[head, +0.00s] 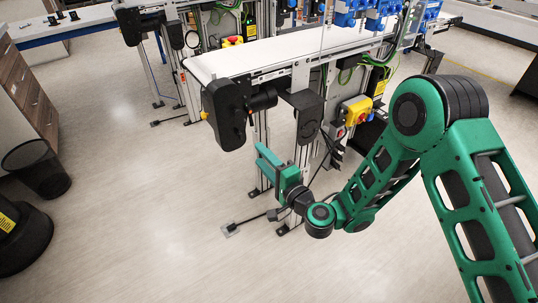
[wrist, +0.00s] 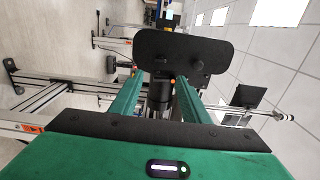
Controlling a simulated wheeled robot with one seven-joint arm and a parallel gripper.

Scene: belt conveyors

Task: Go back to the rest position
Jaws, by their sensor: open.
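My gripper (head: 268,160) is at the end of my green arm, in the middle of the head view. It hangs in free air in front of and below the near end of the white belt conveyor (head: 280,52). In the wrist view my gripper (wrist: 157,90) shows two green fingers standing apart with nothing held between them. Beyond the fingertips is the conveyor's black drive housing (wrist: 182,52). It also shows in the head view (head: 228,114). I cannot tell the exact gap between fingers and housing.
A yellow and red switch box (head: 356,110) is on the conveyor frame, near my arm. Metal conveyor legs and feet (head: 230,229) stand behind my gripper. A black bin (head: 36,168) and a wooden drawer cabinet (head: 28,88) are at the left.

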